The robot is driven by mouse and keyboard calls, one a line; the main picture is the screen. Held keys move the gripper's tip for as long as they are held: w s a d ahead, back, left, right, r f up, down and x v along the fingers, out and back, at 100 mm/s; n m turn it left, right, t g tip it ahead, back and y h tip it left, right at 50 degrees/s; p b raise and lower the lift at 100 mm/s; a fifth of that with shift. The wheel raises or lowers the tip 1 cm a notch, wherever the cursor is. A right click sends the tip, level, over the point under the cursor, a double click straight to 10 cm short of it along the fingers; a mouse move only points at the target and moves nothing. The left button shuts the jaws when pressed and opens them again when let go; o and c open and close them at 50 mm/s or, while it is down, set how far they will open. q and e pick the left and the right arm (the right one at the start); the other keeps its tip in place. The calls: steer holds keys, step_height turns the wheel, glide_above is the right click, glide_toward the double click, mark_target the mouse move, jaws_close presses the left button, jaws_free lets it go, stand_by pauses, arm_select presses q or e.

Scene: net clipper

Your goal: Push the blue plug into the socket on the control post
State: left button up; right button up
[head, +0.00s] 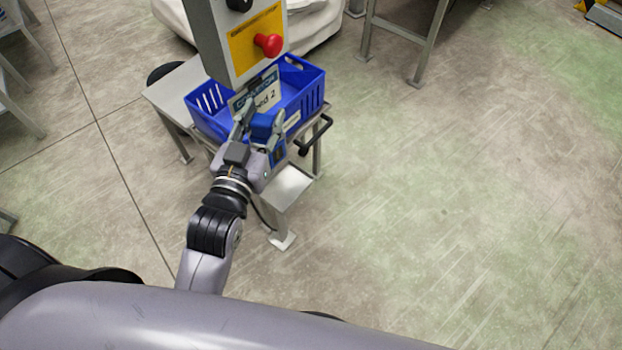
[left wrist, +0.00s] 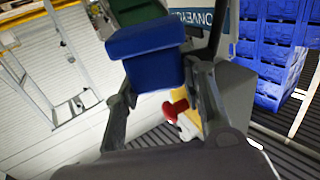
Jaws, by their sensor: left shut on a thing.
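The blue plug (head: 263,124) is held between the fingers of my left gripper (head: 256,120), just in front of the control post's sign. It also shows large in the left wrist view (left wrist: 146,66), with a finger on each side. A dark green part (left wrist: 136,12) shows directly beyond the plug; I cannot tell whether it touches it. The control post's grey box (head: 222,45) has a yellow panel and a red button (head: 268,44). The socket's opening is not visible, and I cannot tell the gap to the plug. My right gripper is out of view.
A blue crate (head: 312,84) stands on a metal bench (head: 160,93) around and behind the post's sign (head: 262,98). Stacked blue crates (left wrist: 280,45) show at right in the left wrist view. The floor at right (head: 470,200) is open.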

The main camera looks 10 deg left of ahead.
arm_select(q)
steer(key=shift+d+f, duration=0.1)
steer(key=shift+f, duration=0.05)
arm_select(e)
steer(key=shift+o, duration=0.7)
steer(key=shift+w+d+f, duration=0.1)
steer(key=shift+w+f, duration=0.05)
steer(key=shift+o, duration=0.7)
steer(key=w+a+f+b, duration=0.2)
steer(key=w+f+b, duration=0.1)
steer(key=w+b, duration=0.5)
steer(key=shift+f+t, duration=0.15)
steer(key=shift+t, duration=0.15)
arm_select(q)
steer(key=w+d+f+m+h+b, duration=0.1)
steer(key=d+f+m+h+b, duration=0.2)
steer(key=f+m, duration=0.8)
steer(key=w+d+f+m+g+h+b, duration=0.1)
steer(key=d+f+m+h+b, duration=0.3)
steer(key=f+m, duration=0.7)
steer(key=shift+w+d+f+m+g+h+b, duration=0.3)
steer(key=shift+w+d+m+b, duration=0.25)
steer(key=shift+d, duration=0.45)
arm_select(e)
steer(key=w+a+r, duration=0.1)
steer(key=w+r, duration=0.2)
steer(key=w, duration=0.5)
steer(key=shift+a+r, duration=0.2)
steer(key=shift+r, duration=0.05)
